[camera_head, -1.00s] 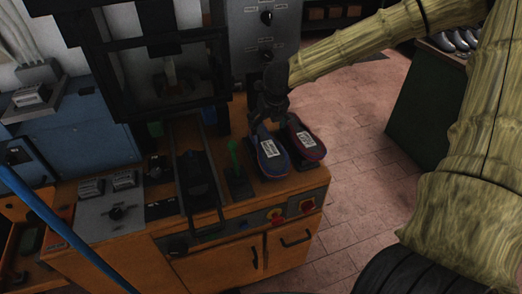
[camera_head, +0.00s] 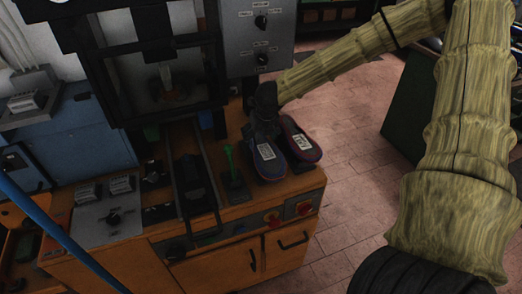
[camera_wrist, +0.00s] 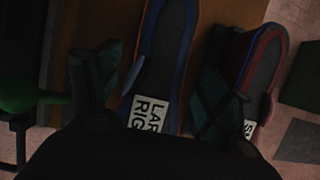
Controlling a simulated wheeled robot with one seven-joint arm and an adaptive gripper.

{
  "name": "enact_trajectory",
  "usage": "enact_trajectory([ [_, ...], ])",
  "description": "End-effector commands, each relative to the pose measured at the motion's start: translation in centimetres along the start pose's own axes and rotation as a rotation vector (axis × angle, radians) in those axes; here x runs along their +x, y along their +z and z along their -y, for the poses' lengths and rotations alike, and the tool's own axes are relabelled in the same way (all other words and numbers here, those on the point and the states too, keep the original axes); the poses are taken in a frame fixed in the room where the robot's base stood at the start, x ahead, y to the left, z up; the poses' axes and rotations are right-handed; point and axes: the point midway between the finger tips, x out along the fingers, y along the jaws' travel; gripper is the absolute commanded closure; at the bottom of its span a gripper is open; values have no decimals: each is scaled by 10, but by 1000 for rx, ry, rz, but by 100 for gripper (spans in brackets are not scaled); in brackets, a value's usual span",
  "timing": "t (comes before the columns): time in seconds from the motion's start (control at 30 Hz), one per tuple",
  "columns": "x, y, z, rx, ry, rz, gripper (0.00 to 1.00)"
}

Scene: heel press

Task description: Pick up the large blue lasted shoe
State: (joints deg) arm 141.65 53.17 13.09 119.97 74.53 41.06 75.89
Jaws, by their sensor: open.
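The large blue lasted shoe (camera_head: 267,162) lies sole up at the right end of the orange bench, with a white label on it. In the wrist view the blue shoe (camera_wrist: 160,60) runs between my two fingers, and its label reads "LAR" and "RIG", partly cut off. My gripper (camera_wrist: 160,88) is open, with one finger on each side of this shoe. In the head view my gripper (camera_head: 264,132) is at the shoe's far end. I cannot tell whether the fingers touch it.
A second, red-and-blue shoe (camera_head: 300,142) lies close on the right; my right finger is in the narrow gap between them. A green-handled lever (camera_head: 231,165) stands just left. The press frame (camera_head: 160,75) and grey control box (camera_head: 258,35) rise behind.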

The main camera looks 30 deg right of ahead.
Motion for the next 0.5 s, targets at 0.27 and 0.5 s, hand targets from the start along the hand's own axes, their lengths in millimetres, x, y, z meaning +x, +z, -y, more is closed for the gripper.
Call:
enact_trajectory([
  [0.27,17,-1,-1,-1,-1,-1,21],
  [0.5,37,-2,-1,0,-2,-2,21],
])
